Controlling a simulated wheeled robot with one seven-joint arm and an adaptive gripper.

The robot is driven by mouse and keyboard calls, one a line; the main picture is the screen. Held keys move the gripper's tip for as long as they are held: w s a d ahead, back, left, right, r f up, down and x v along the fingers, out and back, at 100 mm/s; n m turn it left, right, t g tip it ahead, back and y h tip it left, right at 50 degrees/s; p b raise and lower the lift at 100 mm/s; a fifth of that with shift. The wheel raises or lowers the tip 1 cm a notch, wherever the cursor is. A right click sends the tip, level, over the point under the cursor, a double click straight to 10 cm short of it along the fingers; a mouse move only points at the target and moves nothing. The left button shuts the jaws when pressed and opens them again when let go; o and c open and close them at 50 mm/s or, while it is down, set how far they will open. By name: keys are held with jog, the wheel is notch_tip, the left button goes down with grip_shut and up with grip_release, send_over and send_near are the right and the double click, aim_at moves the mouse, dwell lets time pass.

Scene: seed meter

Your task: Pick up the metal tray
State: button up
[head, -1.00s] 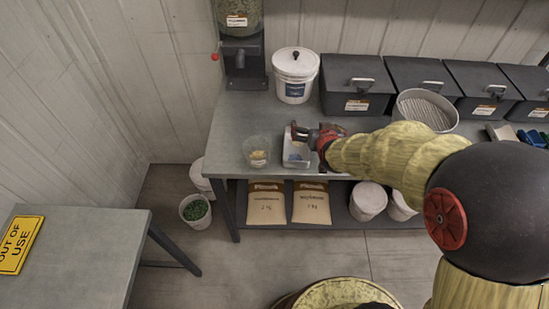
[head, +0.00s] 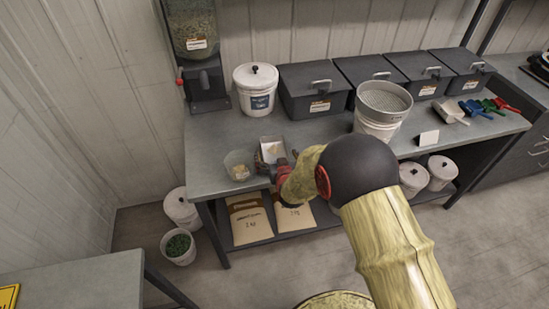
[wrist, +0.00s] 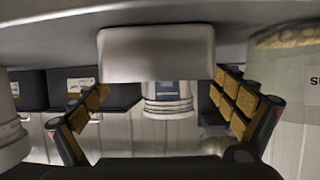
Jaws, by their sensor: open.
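The metal tray (head: 264,145) is a small, shallow, light-coloured box near the front edge of the workbench, with something pale inside. In the wrist view, which appears upside down, the tray (wrist: 155,52) shows its plain side straight ahead, between the fingertips. My gripper (head: 274,165) is at the tray's near side in the head view and partly covers it. In the wrist view my gripper (wrist: 163,88) is open and empty, with one padded finger on each side of the tray. I cannot tell whether the fingers touch it.
A clear cup (head: 238,166) with yellowish contents stands close to the tray's left and also looms in the wrist view (wrist: 290,85). Behind are a lidded white bucket (head: 256,90), dark bins (head: 314,90) and a seed dispenser (head: 205,85). A sieve on a bucket (head: 380,115) stands right.

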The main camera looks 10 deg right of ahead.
aim_at(275, 157)
jog(key=x, duration=0.3)
jog(key=shift+w+f+b, duration=0.1)
jog(key=shift+f+b, duration=0.1)
jog(key=shift+b, duration=0.1)
jog(key=shift+c, duration=1.2)
jog(key=c, duration=1)
jog(key=shift+r, duration=0.1)
jog(key=shift+c, duration=0.3)
jog(key=shift+r, duration=0.1)
